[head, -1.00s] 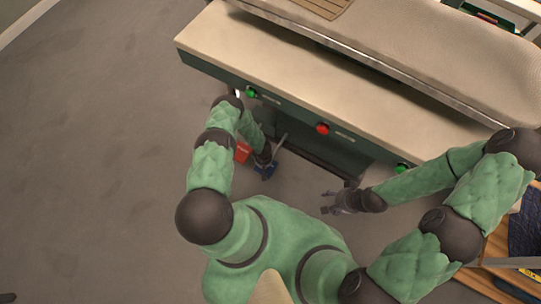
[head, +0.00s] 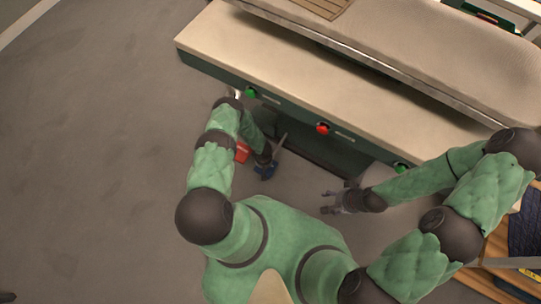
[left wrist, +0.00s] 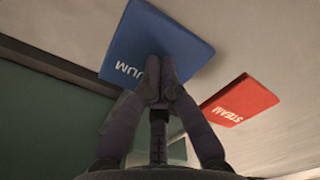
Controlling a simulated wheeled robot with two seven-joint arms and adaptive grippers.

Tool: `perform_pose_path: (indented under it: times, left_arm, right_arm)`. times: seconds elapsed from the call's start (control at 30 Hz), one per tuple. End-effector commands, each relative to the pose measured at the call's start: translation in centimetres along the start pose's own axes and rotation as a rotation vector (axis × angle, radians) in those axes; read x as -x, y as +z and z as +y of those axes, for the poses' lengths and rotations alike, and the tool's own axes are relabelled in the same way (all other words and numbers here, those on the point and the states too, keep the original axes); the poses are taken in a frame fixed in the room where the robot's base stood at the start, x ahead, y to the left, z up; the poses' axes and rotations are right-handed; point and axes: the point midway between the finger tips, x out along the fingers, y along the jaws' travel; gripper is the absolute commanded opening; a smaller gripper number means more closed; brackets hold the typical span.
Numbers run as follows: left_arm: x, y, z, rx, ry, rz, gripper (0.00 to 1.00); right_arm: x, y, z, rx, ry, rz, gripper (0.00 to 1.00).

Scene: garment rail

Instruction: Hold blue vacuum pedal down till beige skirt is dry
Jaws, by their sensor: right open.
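The blue pedal (left wrist: 150,45), with part of the word VACUUM showing, is at the upper middle of the left wrist view. My right gripper (head: 330,203) is open and empty, low in front of the press. A tan ribbed piece lies on the press at the top edge; I cannot tell whether it is the beige skirt.
A red pedal marked STEAM (left wrist: 240,100) sits right beside the blue one. The press (head: 330,85) has a beige padded top and green and red buttons on its front. A wooden surface with dark cloth (head: 525,225) is at the right. Open floor (head: 90,150) lies left.

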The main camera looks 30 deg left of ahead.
Motion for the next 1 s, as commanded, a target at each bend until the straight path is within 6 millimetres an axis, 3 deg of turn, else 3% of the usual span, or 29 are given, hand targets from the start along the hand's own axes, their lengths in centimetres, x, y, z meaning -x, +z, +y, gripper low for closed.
perform_pose_path:
  times: [1.0]
  left_arm:
    - [-5.3,0.2,-0.1,0.001,-0.001,-0.001,0.0]
  right_arm:
    - [0.0,0.0,0.0,0.0,0.0,0.0,0.59]
